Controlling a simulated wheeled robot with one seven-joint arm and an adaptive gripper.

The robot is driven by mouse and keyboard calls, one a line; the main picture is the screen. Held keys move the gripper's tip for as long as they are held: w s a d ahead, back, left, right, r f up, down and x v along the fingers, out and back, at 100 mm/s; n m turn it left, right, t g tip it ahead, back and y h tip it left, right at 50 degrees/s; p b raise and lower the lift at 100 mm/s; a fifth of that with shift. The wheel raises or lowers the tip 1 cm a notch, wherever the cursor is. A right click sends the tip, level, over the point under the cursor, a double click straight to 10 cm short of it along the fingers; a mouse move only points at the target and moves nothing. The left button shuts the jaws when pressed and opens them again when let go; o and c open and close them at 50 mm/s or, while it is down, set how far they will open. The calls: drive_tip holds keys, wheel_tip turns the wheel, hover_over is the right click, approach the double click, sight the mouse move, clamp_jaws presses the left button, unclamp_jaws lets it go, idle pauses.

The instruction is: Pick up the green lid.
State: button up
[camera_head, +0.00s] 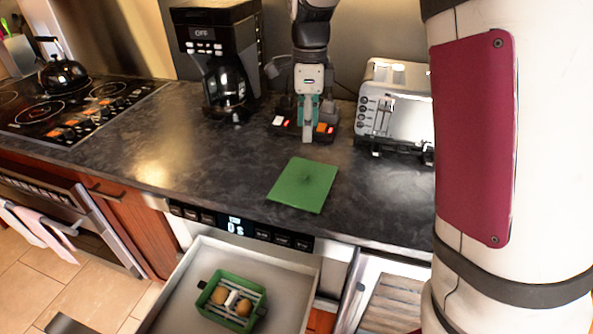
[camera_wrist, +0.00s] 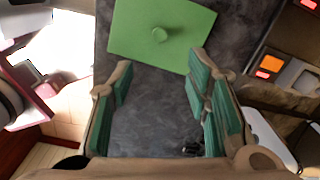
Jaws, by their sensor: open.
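The green lid (camera_head: 303,185) is a flat square plate lying on the dark countertop, near its front edge. In the wrist view the lid (camera_wrist: 185,32) shows at the top, with a small round knob in its middle. My gripper (camera_head: 306,136) is above the back of the counter, behind the lid in the head view. In the wrist view its two green-padded fingers (camera_wrist: 160,75) are spread apart with nothing between them. The fingertips lie just short of the lid's near edge in that view.
An open microwave drawer (camera_head: 205,252) below the counter holds a green container (camera_head: 230,303) with round brown food. A coffee maker (camera_head: 222,60) stands left of my gripper and a toaster (camera_head: 395,105) right. A stove (camera_head: 60,110) is at far left. Counter around the lid is clear.

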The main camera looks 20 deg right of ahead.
hover_over(304, 173)
drive_tip(key=f, duration=0.8)
drive_tip(key=shift+d+f, duration=0.25)
drive_tip(key=shift+a+f+p, duration=0.15)
drive_tip(key=shift+f+p, duration=0.05)
drive_tip(key=shift+f, duration=1.15)
drive_tip(key=shift+a+f+p, duration=0.1)
drive_tip(key=shift+f+p, duration=0.05)
drive_tip(key=shift+f, duration=1.15)
clamp_jaws()
